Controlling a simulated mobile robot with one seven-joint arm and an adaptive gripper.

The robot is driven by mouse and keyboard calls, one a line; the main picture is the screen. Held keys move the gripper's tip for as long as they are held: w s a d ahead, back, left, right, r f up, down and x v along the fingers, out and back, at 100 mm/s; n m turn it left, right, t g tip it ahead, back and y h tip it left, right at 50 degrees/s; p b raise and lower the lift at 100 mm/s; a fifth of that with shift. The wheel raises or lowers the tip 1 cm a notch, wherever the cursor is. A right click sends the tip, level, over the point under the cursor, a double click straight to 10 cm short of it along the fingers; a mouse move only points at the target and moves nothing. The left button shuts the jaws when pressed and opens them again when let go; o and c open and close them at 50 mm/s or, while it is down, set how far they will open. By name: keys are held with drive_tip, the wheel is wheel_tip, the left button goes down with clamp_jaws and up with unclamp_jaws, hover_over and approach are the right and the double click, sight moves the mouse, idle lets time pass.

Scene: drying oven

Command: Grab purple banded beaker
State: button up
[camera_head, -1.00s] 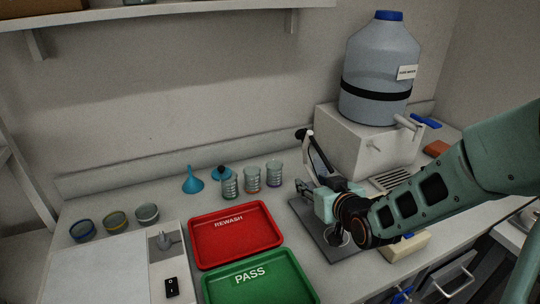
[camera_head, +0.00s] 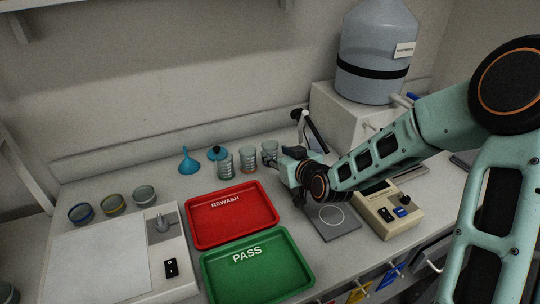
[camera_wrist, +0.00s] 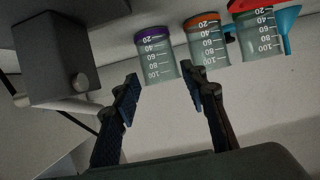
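The purple banded beaker (camera_wrist: 157,58) is clear, with white graduations, and shows upside down in the wrist view. In the head view, the beaker (camera_head: 269,149) at the right end of the row of three appears to be the same one, partly covered by my gripper. My gripper (camera_wrist: 160,84) is open and empty, with its two blue-padded fingers spread. The beaker appears just beyond the fingertips, roughly centred in the gap. In the head view my gripper (camera_head: 278,161) is low over the bench, close to that beaker.
A blue funnel (camera_head: 188,161), the red REWASH tray (camera_head: 232,217) and the green PASS tray (camera_head: 258,267) lie nearby. A large water bottle (camera_head: 376,50) stands behind my arm.

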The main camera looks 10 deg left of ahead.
sight(273, 151)
drive_tip(key=x, duration=0.4)
drive_tip(key=shift+w, duration=0.15)
drive_tip(key=c, duration=0.8)
drive_tip(key=shift+c, duration=0.4)
drive_tip(key=shift+r, duration=0.1)
